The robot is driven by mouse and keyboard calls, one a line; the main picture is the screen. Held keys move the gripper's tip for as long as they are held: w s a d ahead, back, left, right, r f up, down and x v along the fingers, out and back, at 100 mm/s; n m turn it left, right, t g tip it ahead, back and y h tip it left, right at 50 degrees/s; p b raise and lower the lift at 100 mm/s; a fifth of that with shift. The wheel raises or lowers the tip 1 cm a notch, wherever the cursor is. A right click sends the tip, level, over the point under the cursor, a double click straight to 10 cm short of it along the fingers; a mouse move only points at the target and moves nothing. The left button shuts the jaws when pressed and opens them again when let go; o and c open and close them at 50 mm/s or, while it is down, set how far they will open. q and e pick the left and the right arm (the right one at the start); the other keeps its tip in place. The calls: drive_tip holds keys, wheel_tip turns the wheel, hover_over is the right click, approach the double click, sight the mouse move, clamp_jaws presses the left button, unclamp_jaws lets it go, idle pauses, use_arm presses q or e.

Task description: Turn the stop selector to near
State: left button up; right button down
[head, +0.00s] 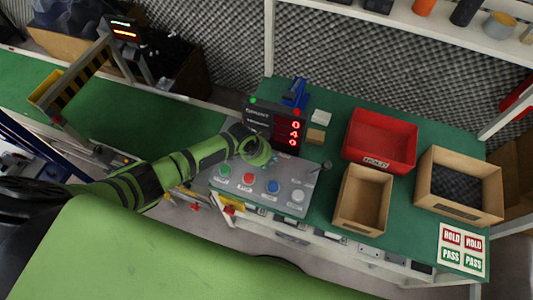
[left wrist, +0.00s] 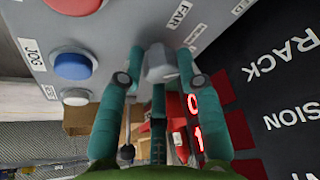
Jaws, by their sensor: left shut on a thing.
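The stop selector is a small grey knob (left wrist: 161,64) on the grey control panel (head: 262,200). In the left wrist view the word FAR is printed beside it; I cannot read a NEAR label or tell which way the knob points. My left gripper (head: 268,160) reaches the back of the panel, and its teal fingers close around the knob in the left wrist view (left wrist: 160,78). The fingers and wrist hide the knob in the head view. My right gripper is not in view.
Green, red, blue (head: 273,186) and white buttons line the panel's front. A lever (head: 325,166) stands at its right end. A black display (head: 287,130) with red digits stands behind. A red bin (head: 382,140) and cardboard boxes (head: 363,200) sit to the right.

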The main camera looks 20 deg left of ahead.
use_arm(q)
drive_tip(key=shift+w+d+r+n+t+p, duration=0.25)
drive_tip(key=shift+w+r+n+t+p, duration=0.2)
drive_tip(key=shift+n+p, duration=0.35)
drive_tip(key=shift+n+y, duration=0.3)
drive_tip(key=shift+n, duration=0.1)
drive_tip(key=shift+a, duration=0.1)
drive_tip(key=o, duration=1.1)
drive_tip(key=shift+s+f, duration=0.1)
drive_tip(key=shift+f, duration=0.15)
drive_tip(key=shift+s, duration=0.15)
